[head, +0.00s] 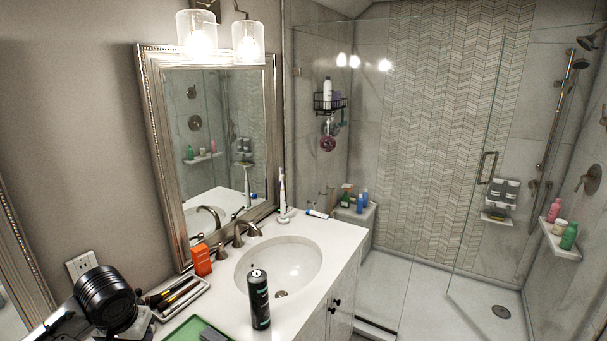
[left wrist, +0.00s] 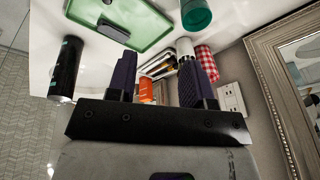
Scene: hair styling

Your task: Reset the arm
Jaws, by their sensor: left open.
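My left gripper (left wrist: 158,60) shows in the left wrist view with its two dark purple fingers apart and nothing held between them. Beyond the fingers are the brush tray (left wrist: 160,62) and an orange box (left wrist: 146,90), partly hidden by a finger. In the head view a black, rounded part of my left arm is at the lower left, and the gripper fingers cannot be made out there. My right arm and gripper are in neither view.
The white counter (head: 325,250) holds a black spray can (head: 259,300), a green tray (head: 182,331) with a grey object, and the orange box (head: 202,260). A red-checkered can (left wrist: 206,62) and teal container (left wrist: 195,16) are near my left gripper. The mirror (head: 153,150) stands behind.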

